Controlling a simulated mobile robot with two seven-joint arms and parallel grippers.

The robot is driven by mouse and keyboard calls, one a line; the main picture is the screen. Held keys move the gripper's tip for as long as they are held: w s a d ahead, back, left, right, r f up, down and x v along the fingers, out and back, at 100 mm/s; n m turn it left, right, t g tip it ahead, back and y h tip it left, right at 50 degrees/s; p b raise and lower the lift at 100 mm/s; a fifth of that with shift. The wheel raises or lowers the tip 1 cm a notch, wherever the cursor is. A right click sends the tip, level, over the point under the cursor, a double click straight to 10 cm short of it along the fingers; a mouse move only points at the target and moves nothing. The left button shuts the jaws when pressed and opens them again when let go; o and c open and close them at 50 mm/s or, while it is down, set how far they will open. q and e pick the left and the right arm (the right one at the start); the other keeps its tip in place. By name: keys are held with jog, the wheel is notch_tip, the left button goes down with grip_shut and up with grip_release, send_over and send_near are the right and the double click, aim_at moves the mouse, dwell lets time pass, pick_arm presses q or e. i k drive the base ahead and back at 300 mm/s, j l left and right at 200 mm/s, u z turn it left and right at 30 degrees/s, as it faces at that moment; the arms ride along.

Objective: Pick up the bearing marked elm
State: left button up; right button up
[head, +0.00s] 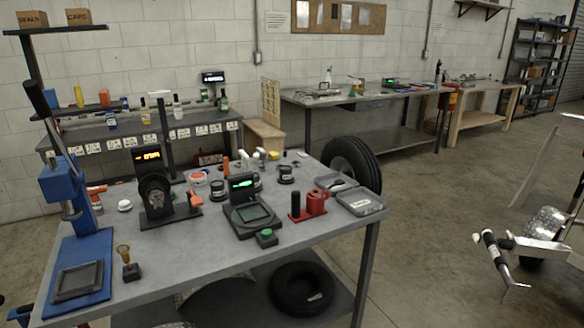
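I cannot make out the word elm on anything in the head view, so I cannot tell which thing is the bearing marked elm. Small round dark items with pale labels stand on the grey workbench (185,262): one dark round item (217,189) left of the scale, and another (286,174) behind and right of it. A small white round item (124,205) lies nearer the left. Two shallow grey trays with labels, one behind (335,183) and one in front (361,202), sit at the right end; their contents are unclear. Neither of my grippers shows.
A blue press (68,195) stands at the bench's left. A scale with green display (250,215), a red holder (310,206) and a black wheel-like fixture (156,197) occupy the middle. A tyre (302,288) lies on the lower shelf. Open floor lies right; metal trailer parts (525,248) stand there.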

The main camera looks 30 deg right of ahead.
aim_at(315, 193)
jog(key=i+l, duration=0.15)
jog(key=l, duration=0.55)
jog(key=i+l+u, duration=0.15)
jog(key=l, duration=0.55)
jog(key=i+l, duration=0.1)
jog(key=l, duration=0.65)
jog(key=i+l+u, duration=0.15)
jog(key=l, duration=1.3)
jog(key=i+u, duration=0.05)
